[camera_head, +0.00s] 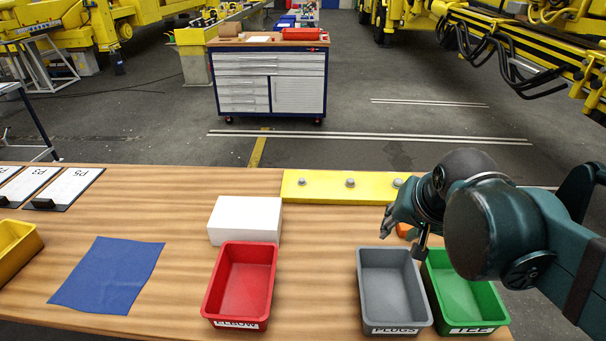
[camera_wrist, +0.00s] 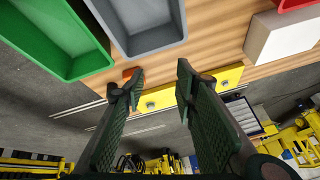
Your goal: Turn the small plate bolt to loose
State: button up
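A yellow plate (camera_head: 325,188) lies along the far edge of the table with three bolts on top. The left bolt (camera_head: 301,182) looks smallest, the middle bolt (camera_head: 350,182) a little larger, and the right bolt (camera_head: 397,182) sits near my arm. My gripper (camera_head: 389,226) is above the table, in front of the plate's right end. In the wrist view my gripper (camera_wrist: 158,78) is open, its two fingers apart with nothing between the tips.
A grey bin (camera_head: 393,285), green bin (camera_head: 465,300) and red bin (camera_head: 240,283) stand at the front. A white block (camera_head: 245,219) is behind the red bin. An orange object (camera_head: 403,230) is partly hidden by my gripper. The table between block and gripper is clear.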

jog(key=w+a+r+m+g+p, duration=0.1)
jog(key=w+a+r+m+p, duration=0.15)
jog(key=w, duration=0.35)
jog(key=w+a+r+m+p, duration=0.1)
jog(key=w+a+r+m, duration=0.15)
jog(key=w, duration=0.45)
jog(key=m+g+p, duration=0.5)
jog(key=m+p, duration=0.7)
jog(key=m, duration=0.3)
send_over(303, 180)
notch_tip(303, 180, down, 15)
jog(key=shift+w+f, duration=0.1)
jog(key=shift+f, duration=0.05)
jog(key=shift+f, duration=0.1)
jog(key=shift+f, duration=3.8)
